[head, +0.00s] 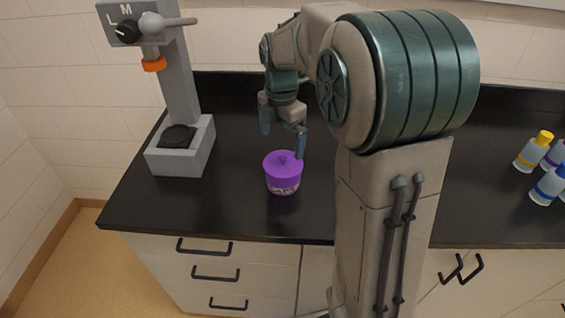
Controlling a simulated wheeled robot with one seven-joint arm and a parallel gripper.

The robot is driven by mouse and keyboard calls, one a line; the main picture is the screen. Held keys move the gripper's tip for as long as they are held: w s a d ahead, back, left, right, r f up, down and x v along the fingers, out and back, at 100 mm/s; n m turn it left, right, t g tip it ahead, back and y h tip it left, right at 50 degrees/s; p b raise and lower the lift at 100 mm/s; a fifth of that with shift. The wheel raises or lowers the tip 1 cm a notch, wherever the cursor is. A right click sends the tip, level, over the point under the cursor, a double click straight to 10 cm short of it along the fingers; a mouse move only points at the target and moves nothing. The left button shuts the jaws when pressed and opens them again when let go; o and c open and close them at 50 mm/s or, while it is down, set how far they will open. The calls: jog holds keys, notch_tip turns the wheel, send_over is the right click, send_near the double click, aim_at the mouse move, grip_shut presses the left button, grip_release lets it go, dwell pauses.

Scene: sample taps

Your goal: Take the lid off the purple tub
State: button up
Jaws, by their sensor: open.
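The purple tub (283,184) stands upright on the black counter, near its front edge. Its purple lid (275,160) is on top and has a small knob (284,156) in the middle. My gripper (283,145) hangs from above, just behind and over the lid, pointing down. Its two fingers are apart with nothing between them. The right finger appears close to the lid's right rim in the picture. I cannot tell whether it touches.
A grey tap stand (180,80) with a dial, an orange nozzle and a black round pad stands at the left. Several bottles with coloured caps (534,152) stand at the far right. The black counter (235,215) around the tub is clear. Drawers (215,262) are below.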

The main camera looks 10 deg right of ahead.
aim_at(281, 157)
notch_tip(281, 157, down, 6)
jog(key=shift+f+p, duration=0.25)
jog(key=shift+p, duration=0.2)
jog(key=shift+c, duration=0.3)
jog(key=c, duration=0.6)
